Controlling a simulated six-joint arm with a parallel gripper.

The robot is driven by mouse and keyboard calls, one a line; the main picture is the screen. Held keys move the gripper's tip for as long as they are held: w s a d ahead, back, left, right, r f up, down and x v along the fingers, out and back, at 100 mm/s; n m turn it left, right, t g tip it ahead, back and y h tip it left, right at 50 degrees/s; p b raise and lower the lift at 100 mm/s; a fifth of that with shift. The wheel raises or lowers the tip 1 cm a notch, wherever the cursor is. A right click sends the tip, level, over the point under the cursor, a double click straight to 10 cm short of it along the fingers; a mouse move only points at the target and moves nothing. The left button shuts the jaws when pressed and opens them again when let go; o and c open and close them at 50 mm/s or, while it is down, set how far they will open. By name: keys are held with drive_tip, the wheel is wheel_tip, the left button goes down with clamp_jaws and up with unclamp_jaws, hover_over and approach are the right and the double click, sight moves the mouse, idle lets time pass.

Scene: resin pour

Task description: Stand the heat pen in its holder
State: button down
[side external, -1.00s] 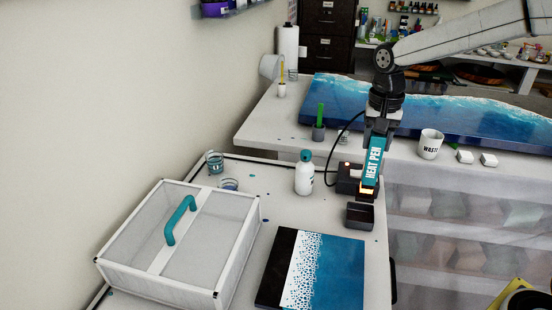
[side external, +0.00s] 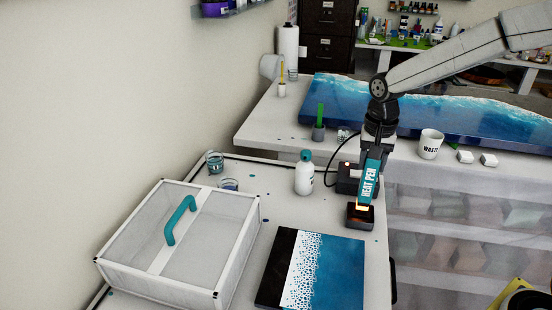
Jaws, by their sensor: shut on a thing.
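The teal heat pen (side external: 370,181) is upright in my gripper (side external: 375,158), with its lettered side toward the camera. My gripper is shut on its upper part. The pen's lower end glows orange and is at the opening of the dark holder (side external: 360,222), a small open box near the right edge of the table. I cannot tell how deep the tip is inside or whether it touches the holder.
A dark box with a red light (side external: 347,174) and a black cable stands just behind the pen. A white bottle (side external: 304,176) is to the left. A blue-and-white resin panel (side external: 330,268) lies in front. A clear-lidded case (side external: 140,245) fills the left.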

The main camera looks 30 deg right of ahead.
drive_tip(key=shift+f, duration=0.65)
drive_tip(key=shift+c, duration=0.7)
unclamp_jaws()
drive_tip(key=shift+r, duration=0.1)
drive_tip(key=shift+r, duration=3.8)
drive_tip(key=shift+f, duration=0.1)
